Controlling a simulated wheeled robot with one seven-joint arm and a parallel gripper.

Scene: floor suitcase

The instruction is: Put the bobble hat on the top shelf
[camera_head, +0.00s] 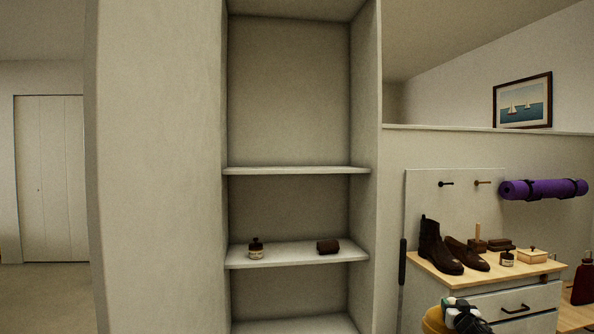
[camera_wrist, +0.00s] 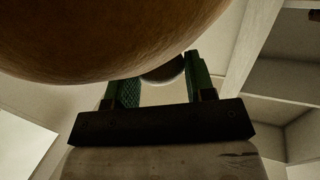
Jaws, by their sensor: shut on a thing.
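My gripper (camera_head: 466,314) is at the bottom right of the head view, in front of the dresser. It is shut on the bobble hat, a mustard-yellow thing (camera_head: 433,320) partly cut off by the lower edge. In the wrist view, the hat's large, tan-brown rounded surface (camera_wrist: 110,40) fills the upper left. The green fingers of my gripper (camera_wrist: 163,78) show below it, with a small rounded part between them; the exact grip is unclear. The highest shelf board in view (camera_head: 295,170) is bare. My gripper is right of the shelf unit and lower than this board.
The lower shelf (camera_head: 290,262) holds a small jar (camera_head: 256,248) and a dark brown roll (camera_head: 328,246). The dresser (camera_head: 520,300) carries brown boots (camera_head: 437,245), brushes and small containers. A purple rolled mat (camera_head: 543,189) hangs above. A wall stands left of the shelves.

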